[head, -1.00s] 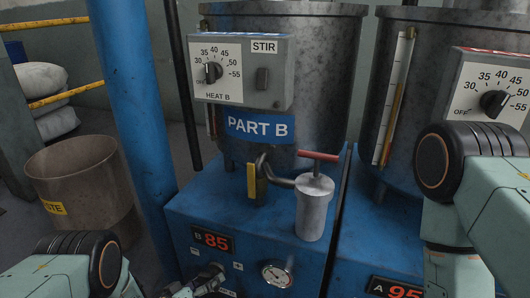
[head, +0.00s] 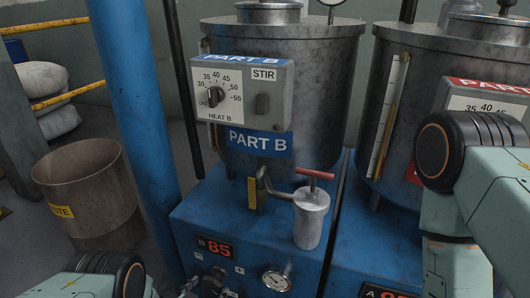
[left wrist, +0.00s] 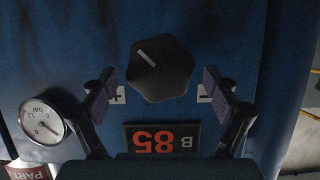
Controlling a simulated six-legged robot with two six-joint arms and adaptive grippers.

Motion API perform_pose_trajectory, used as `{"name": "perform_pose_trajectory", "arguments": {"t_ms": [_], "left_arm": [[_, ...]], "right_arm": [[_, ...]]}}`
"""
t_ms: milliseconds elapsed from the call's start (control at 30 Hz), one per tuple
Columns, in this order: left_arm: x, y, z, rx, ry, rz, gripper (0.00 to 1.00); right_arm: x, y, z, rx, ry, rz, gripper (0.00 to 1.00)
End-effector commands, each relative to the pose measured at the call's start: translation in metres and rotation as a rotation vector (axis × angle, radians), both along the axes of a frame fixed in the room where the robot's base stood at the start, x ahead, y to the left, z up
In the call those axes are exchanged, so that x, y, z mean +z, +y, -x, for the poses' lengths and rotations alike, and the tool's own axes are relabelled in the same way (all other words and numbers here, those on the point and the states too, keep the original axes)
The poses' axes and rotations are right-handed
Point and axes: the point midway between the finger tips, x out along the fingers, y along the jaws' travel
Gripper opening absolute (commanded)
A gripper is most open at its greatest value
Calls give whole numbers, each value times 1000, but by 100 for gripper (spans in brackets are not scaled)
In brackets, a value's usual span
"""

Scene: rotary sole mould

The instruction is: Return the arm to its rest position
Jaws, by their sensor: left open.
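My left gripper shows in the left wrist view (left wrist: 158,92) with its two purple-padded fingers spread wide, open and empty. A black lobed knob (left wrist: 160,68) on the blue panel lies between and beyond the fingertips, with a gap on each side. The red 85 display marked B (left wrist: 162,138) appears upside down there. In the head view, the left arm (head: 105,275) comes in at the lower left, and part of the left gripper (head: 203,286) shows at the bottom edge by the panel. My right arm (head: 460,170) is at the right; its gripper is out of view.
The blue machine base (head: 190,217) carries the Part B tank (head: 300,95), a heat control box (head: 240,92) and a grey cylinder with a red handle (head: 311,218). A blue post (head: 130,110) and waste bin (head: 85,190) stand left. A gauge (left wrist: 42,119) is beside the fingers.

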Motion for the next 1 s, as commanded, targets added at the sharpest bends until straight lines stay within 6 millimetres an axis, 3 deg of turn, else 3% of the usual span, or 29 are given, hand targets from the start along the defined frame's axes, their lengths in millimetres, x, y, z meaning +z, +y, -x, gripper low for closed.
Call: {"name": "perform_pose_trajectory", "arguments": {"t_ms": [100,400,1000], "left_arm": [[12,7,17,2,0,1,88],[24,18,47,0,-1,3,88],[28,19,49,1,-1,5,88]], "right_arm": [[14,0,0,0,0,0,40],[28,0,0,0,0,0,40],[31,0,0,-1,-1,-2,40]]}}
